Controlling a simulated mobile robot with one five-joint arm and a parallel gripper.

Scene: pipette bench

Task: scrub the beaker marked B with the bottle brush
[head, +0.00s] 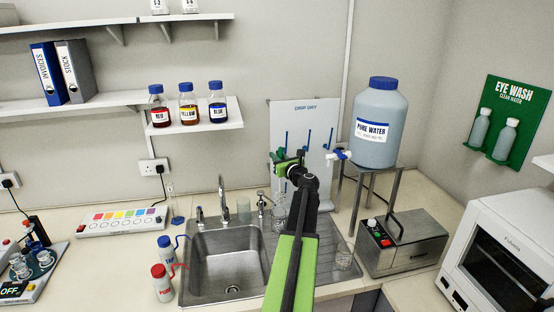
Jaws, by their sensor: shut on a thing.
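My gripper (284,160) is at the end of the green and black arm, in front of the white peg board and above the back of the drainer. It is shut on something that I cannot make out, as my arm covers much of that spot. A clear glass beaker (279,211) stands below it, partly behind my arm. Another beaker (243,209) stands behind the sink, and a third beaker (343,258) is on the drainer at the right. I cannot read a B on any of them. I cannot clearly pick out the bottle brush.
The steel sink (232,262) is empty. The peg board (309,120) has blue pegs. A large water bottle (377,125) stands on a metal stand (357,197) at the right. A steel box (402,243) is below it. Red and blue wash bottles (162,284) stand left of the sink.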

